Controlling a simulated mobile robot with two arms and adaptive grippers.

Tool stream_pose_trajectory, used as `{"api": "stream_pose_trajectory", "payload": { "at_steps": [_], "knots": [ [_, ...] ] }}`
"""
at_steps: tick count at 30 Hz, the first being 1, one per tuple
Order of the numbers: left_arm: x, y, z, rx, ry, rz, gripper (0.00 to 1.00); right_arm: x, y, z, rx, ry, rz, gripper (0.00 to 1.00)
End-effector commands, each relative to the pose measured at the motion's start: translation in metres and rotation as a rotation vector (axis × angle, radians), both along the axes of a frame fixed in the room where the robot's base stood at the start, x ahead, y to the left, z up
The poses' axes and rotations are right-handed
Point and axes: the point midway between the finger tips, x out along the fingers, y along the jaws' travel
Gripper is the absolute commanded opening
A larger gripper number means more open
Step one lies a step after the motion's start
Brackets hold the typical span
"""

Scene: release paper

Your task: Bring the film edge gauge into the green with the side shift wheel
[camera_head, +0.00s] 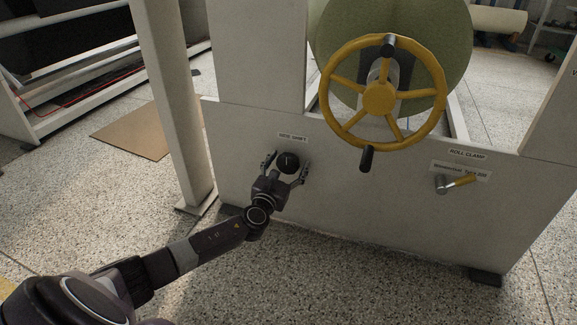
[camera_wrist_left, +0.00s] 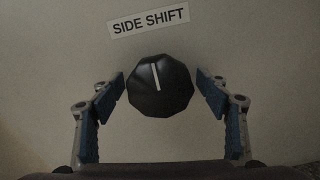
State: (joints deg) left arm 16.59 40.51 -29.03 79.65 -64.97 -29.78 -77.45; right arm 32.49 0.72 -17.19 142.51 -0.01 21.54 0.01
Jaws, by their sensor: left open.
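The side shift wheel is a black faceted knob (camera_head: 288,161) on the white machine panel, below a label reading SIDE SHIFT. In the left wrist view the knob (camera_wrist_left: 160,86) shows a white pointer line, near upright and tilted slightly left at its top. My left gripper (camera_head: 287,166) is open, with one finger on each side of the knob. In the left wrist view gaps show between both fingertips (camera_wrist_left: 161,88) and the knob. No film edge gauge can be made out in either view. My right gripper is not in view.
A large yellow handwheel (camera_head: 378,97) with a black handle stands up and right of the knob, before a green roll (camera_head: 455,40). A roll clamp lever (camera_head: 460,182) is at the right. A white post (camera_head: 178,110) stands left of the panel. The speckled floor in front is clear.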

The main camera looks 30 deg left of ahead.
Motion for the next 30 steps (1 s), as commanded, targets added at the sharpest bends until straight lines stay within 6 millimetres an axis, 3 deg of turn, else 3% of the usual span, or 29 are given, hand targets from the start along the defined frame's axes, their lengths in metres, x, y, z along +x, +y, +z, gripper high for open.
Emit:
{"api": "stream_pose_trajectory", "payload": {
  "at_steps": [7,18,30],
  "knots": [
    [0.0003,-0.0001,0.0002,-0.001,0.000,0.000,0.67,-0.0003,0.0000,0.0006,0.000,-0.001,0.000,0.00],
    [0.0001,-0.0001,0.0000,-0.001,0.001,0.000,0.26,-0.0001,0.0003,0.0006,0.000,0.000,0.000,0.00],
    [-0.0003,-0.0001,-0.0012,-0.083,-0.019,0.000,0.26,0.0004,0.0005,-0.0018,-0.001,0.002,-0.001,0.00]
  ]
}}
